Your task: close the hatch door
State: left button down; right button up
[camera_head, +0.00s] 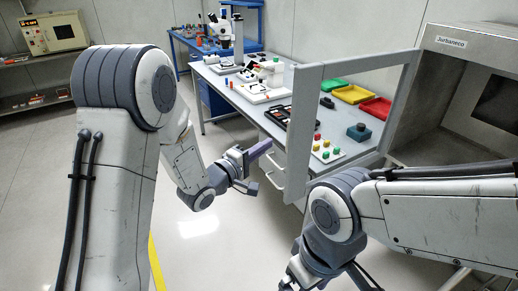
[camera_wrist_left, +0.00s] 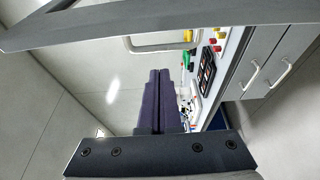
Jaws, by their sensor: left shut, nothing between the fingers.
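The hatch door (camera_head: 298,125) is a grey frame around a clear pane. It stands swung open from the grey machine on the right, with a bar handle (camera_head: 273,173) low on its near left edge. My left gripper (camera_head: 262,148) is shut and empty, left of the door's near edge and close to the handle. In the left wrist view its two dark fingers (camera_wrist_left: 159,75) lie together. The door frame (camera_wrist_left: 90,28) crosses the top of that view, with the handle (camera_wrist_left: 165,45) beyond the fingertips. My right gripper (camera_head: 305,280) is partly cut off at the bottom; its fingers are unclear.
The grey machine (camera_head: 470,48) with an open chamber stands at the right. A workbench (camera_head: 235,92) behind the door carries coloured trays (camera_head: 352,95), a button board (camera_head: 325,150) and a blue box (camera_head: 359,132). Floor (camera_head: 230,225) between my arms is clear.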

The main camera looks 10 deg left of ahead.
pick_arm(q)
jog(key=d, duration=0.1)
jog(key=d+p, duration=0.1)
jog(key=d, duration=0.3)
jog(key=shift+w+p, duration=0.25)
jog(key=shift+p, duration=0.1)
